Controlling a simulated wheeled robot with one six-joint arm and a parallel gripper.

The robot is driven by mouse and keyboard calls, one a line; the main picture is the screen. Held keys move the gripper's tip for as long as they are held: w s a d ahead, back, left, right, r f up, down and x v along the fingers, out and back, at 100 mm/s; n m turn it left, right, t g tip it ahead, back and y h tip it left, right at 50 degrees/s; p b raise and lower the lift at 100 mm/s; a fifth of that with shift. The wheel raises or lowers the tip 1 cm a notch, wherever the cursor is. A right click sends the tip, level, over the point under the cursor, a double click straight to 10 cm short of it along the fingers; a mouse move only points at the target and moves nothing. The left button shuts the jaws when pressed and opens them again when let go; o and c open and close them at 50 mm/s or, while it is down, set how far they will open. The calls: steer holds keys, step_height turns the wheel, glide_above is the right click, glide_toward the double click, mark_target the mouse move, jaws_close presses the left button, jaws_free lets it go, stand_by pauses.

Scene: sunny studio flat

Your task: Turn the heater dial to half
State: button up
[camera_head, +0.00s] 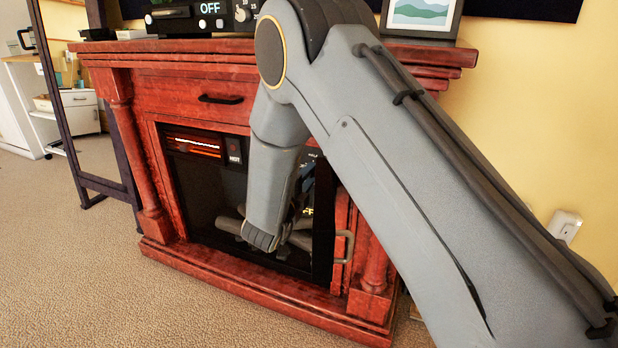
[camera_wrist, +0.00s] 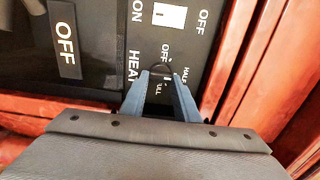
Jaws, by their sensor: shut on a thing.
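The heater is an electric fireplace in a red wooden surround (camera_head: 215,84), and my arm covers much of its front in the head view. In the wrist view, its black control panel (camera_wrist: 200,48) has markings OFF, HALF and FULL around the heater dial (camera_wrist: 163,68). My gripper (camera_wrist: 162,80) is at this dial, its two blue-grey fingers shut on it from either side. The dial is mostly hidden between the fingers, and I cannot tell which mark it points to. In the head view my forearm hides the fingertips and the dial.
A white switch (camera_wrist: 170,15) marked ON and OFF is close to the dial. An OFF plate (camera_wrist: 65,40) is at the left. A black device (camera_head: 200,15) and a framed picture (camera_head: 421,17) stand on the mantel. Carpet (camera_head: 95,270) is clear at front left.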

steer(key=o, duration=1)
steer(key=shift+o, duration=0.2)
steer(key=shift+s, duration=0.1)
steer(key=p+v, duration=0.1)
steer(key=v, duration=0.6)
steer(key=shift+s, duration=0.3)
